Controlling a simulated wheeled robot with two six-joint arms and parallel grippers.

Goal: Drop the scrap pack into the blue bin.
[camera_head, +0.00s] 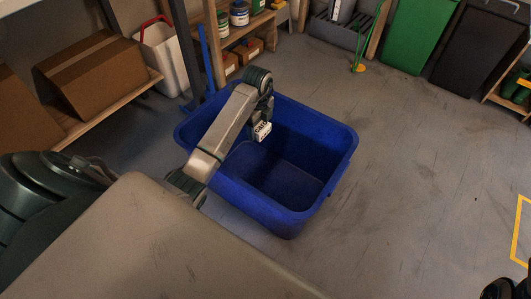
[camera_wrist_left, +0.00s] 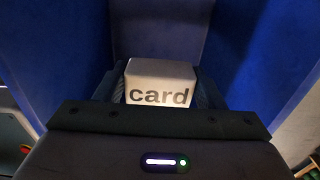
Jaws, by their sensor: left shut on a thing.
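The blue bin (camera_head: 335,180) stands open on the floor in the middle of the head view, and its inside looks empty. My left arm reaches over its near left rim. My left gripper (camera_head: 263,122) is shut on the scrap pack (camera_head: 262,131), a small white block, and holds it over the bin's opening, apart from the bin floor. In the left wrist view the scrap pack (camera_wrist_left: 160,84) sits between the fingers with the printed word "card" facing the camera. Blue bin walls (camera_wrist_left: 55,50) surround it there.
A shelf with cardboard boxes (camera_head: 95,70) and a white bucket (camera_head: 160,55) stand at the left. A wooden shelf with cans (camera_head: 238,14) is behind the bin. Green (camera_head: 420,35) and black (camera_head: 483,45) bins stand at the back right. The floor right of the blue bin is clear.

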